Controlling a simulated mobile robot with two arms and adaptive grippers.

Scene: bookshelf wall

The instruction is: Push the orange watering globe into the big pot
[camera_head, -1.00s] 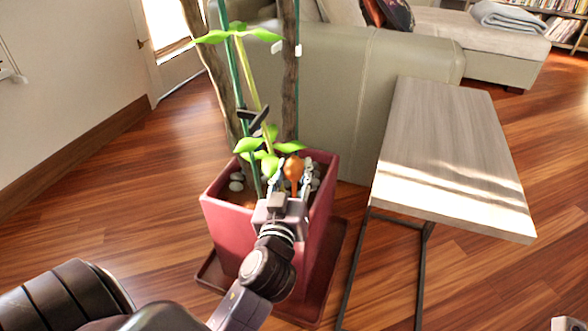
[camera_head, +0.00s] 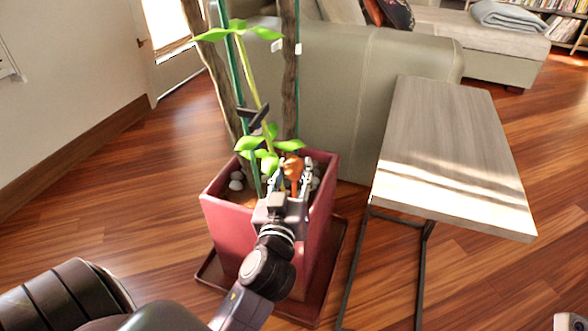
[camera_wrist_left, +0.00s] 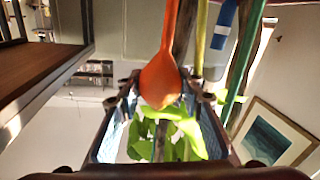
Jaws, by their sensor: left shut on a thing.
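The orange watering globe (camera_head: 293,168) stands over the soil of the big reddish pot (camera_head: 228,232), near its right side. My left gripper (camera_head: 294,177) reaches in from the front and is shut on the globe. In the left wrist view the rounded bulb of the globe (camera_wrist_left: 160,82) shows between the two fingers (camera_wrist_left: 160,110), and its thin stem runs to the top edge. I cannot tell how deep the stem sits in the soil.
A plant with green leaves (camera_head: 240,27), stakes and brown trunks (camera_head: 290,70) rise from the pot just behind the globe. Grey stones (camera_head: 236,181) lie on the soil. A side table (camera_head: 450,140) stands right of the pot, a sofa (camera_head: 345,100) behind it.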

